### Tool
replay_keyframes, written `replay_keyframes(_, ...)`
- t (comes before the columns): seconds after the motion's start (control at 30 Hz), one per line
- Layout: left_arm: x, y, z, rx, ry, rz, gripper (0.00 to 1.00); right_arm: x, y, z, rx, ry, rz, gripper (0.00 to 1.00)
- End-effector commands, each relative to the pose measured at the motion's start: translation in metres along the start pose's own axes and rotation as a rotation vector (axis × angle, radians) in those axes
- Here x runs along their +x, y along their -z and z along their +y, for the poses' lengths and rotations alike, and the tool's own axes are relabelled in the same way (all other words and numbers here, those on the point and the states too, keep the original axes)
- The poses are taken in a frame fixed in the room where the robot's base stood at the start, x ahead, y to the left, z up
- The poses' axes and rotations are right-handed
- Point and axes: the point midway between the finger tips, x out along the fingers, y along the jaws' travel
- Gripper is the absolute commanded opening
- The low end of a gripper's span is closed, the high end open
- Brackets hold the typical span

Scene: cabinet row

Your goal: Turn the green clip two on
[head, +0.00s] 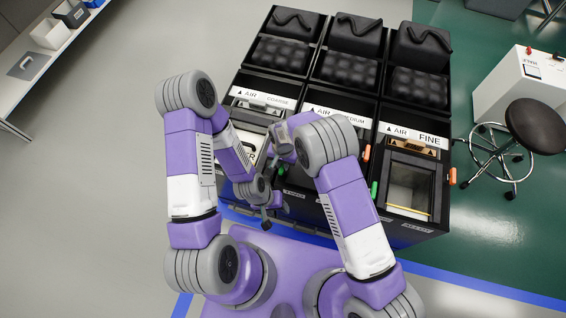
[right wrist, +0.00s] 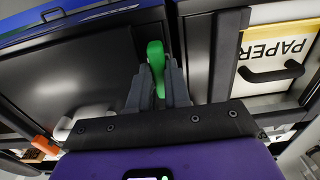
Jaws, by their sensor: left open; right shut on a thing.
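A green clip (right wrist: 156,58) stands on the dark cabinet edge in the right wrist view. My right gripper (right wrist: 159,82) is shut on it, with one finger on each side. In the head view this green clip (head: 282,171) is small and partly covered by my right gripper (head: 277,160), between the coarse and medium cabinets. Another green clip (head: 374,188) sits between the medium and fine cabinets, apart from both grippers. My left gripper (head: 266,223) is open and empty, hanging low in front of the cabinets.
Orange clips sit beside the medium cabinet (head: 366,152) and the fine cabinet (head: 452,176). A drawer labelled PAPER (right wrist: 275,50) is at right in the wrist view. A black stool (head: 535,125) stands at right. The floor at left is clear.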

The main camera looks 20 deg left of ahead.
Motion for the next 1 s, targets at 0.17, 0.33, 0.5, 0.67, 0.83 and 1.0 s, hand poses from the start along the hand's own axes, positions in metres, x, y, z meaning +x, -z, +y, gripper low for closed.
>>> replay_keyframes(0.17,0.001,0.0,0.0,0.0,0.0,0.0,0.48,0.0,0.0,-0.001,-0.028,0.001,0.0,0.0)
replay_keyframes(0.33,0.003,0.0,-0.001,0.0,0.0,0.0,0.48,0.001,0.0,0.0,-0.105,0.001,0.0,0.0)
replay_keyframes(0.5,0.005,0.0,-0.002,0.0,0.0,0.0,0.48,0.001,0.0,0.0,-0.235,0.001,0.001,0.0)
replay_keyframes(0.67,0.008,0.0,-0.003,0.0,0.0,0.0,0.48,0.001,0.0,0.0,-0.383,0.001,0.001,0.0)
replay_keyframes(0.83,0.01,0.0,-0.004,0.0,0.0,0.0,0.48,0.001,0.0,0.0,-0.546,0.0,0.0,0.0)
replay_keyframes(1.0,0.013,0.001,-0.005,0.0,0.0,0.0,0.48,0.001,0.0,0.0,-0.707,0.0,0.0,0.0)
